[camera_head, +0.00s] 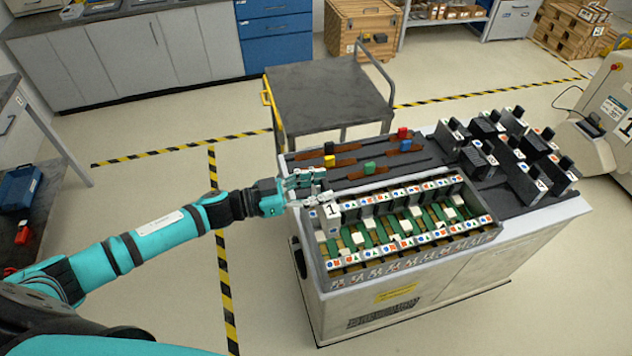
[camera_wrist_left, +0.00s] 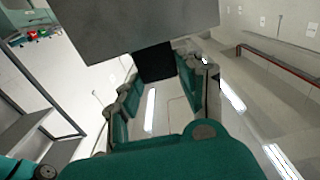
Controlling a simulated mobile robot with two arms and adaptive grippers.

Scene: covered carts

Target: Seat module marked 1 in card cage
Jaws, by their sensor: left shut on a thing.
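The module marked 1 (camera_head: 331,212) shows a pale face with a black 1 in the head view, at the cage's left end. Whether it touches the cage or a slot is unclear. My left gripper (camera_head: 308,187) is shut on it. In the left wrist view, the gripper's teal fingers (camera_wrist_left: 160,85) close around the module's black handle (camera_wrist_left: 155,62), and its grey body (camera_wrist_left: 140,25) extends beyond. The card cage (camera_head: 408,243) is a long open box in the cart top, with green and white slots and coloured symbol labels. My right gripper is not in view.
Several black modules (camera_head: 512,160) stand at the right of the cart top (camera_head: 520,208). Brown tools with coloured handles (camera_head: 370,168) lie in recesses behind the cage. A dark wheeled cart (camera_head: 325,90) stands behind. The floor left of the cart is clear, with striped tape.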

